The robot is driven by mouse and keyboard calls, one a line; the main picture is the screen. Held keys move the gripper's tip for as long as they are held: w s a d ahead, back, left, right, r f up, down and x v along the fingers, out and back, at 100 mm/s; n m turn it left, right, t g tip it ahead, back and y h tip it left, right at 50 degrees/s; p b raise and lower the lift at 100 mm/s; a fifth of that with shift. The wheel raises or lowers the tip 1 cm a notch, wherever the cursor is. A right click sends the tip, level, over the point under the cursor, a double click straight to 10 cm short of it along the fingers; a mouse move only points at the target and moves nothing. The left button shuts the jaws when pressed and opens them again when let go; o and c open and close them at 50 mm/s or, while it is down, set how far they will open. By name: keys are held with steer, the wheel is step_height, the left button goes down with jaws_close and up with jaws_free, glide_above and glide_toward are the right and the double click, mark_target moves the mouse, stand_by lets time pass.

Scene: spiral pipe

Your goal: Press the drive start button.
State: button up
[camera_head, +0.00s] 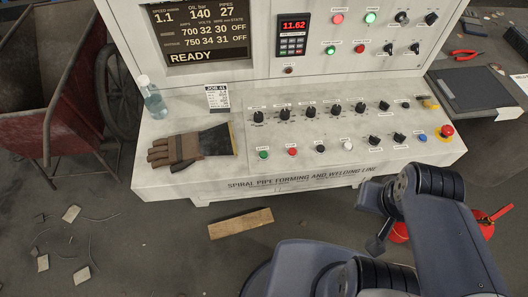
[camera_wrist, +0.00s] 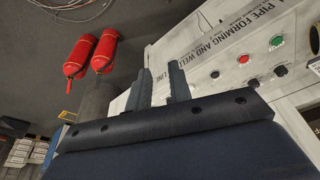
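The sloped control desk (camera_head: 200,180) carries a lower row with a green button (camera_head: 264,155) at its left end and a red button (camera_head: 292,152) beside it. The upright panel above has another green button (camera_head: 330,50) and a bright green one (camera_head: 370,17). The labels are too small to read, so I cannot tell which is drive start. In the wrist view, a green button (camera_wrist: 276,41) and a red one (camera_wrist: 252,83) show at the right. My gripper (camera_wrist: 160,84) has two fingers apart with nothing between them, away from the buttons.
Black knobs (camera_head: 284,114) and a red emergency stop (camera_head: 446,131) share the desk. A plank (camera_head: 240,223) is on the floor. Red extinguishers (camera_wrist: 92,52) show in the wrist view.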

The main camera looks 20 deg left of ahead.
jaws_close()
stand_by(1.1)
